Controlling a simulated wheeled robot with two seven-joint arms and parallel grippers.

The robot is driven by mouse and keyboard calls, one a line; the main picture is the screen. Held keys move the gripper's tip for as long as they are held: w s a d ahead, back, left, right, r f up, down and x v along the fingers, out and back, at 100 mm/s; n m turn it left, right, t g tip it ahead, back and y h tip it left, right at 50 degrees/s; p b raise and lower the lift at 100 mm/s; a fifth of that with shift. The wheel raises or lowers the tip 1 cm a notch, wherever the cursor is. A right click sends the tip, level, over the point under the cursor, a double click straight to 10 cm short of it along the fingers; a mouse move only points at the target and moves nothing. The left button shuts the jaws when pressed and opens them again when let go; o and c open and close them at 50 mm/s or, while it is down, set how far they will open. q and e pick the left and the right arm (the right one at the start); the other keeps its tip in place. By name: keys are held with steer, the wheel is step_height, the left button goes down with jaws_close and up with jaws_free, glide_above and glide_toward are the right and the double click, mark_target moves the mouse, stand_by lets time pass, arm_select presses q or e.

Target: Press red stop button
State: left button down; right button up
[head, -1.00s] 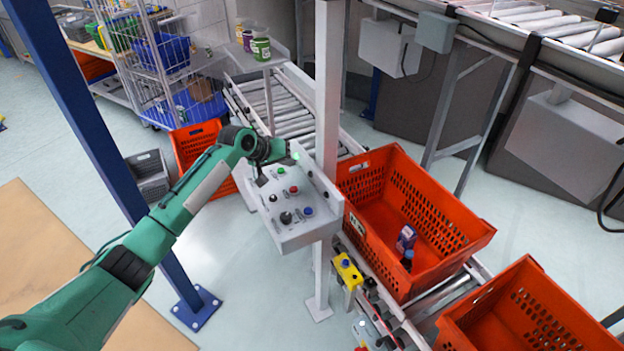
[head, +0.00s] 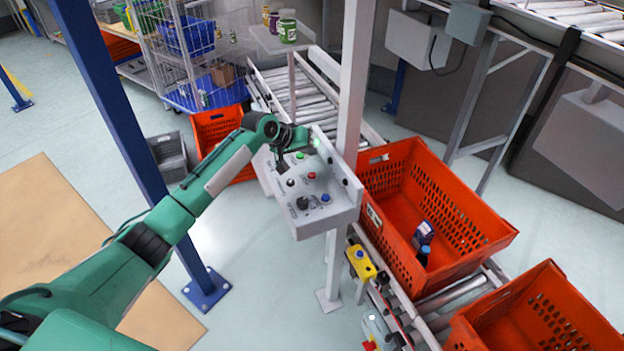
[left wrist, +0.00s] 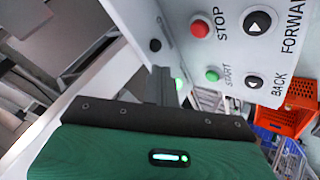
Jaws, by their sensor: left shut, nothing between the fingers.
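The red stop button (head: 311,175) is on the grey control panel (head: 318,217), which is fixed to a white post. In the left wrist view the red button (left wrist: 200,28) is marked STOP, with a green START button (left wrist: 212,75) beside it and black FORWARD (left wrist: 257,22) and BACK (left wrist: 254,81) buttons to the right. My right gripper is not in view.
An orange tote (head: 478,226) holding small items stands on the roller conveyor right of the panel. A yellow box (head: 360,262) with a blue button sits below. A blue post (head: 112,110) stands left, behind my arm.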

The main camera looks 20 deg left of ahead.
mark_target(309, 176)
arm_select(q)
step_height(309, 176, down, 4)
steer(key=b, duration=0.3)
steer(key=shift+f, duration=0.9)
steer(key=shift+f, duration=0.1)
stand_by(0.7)
stand_by(0.4)
steer(key=shift+f, duration=0.35)
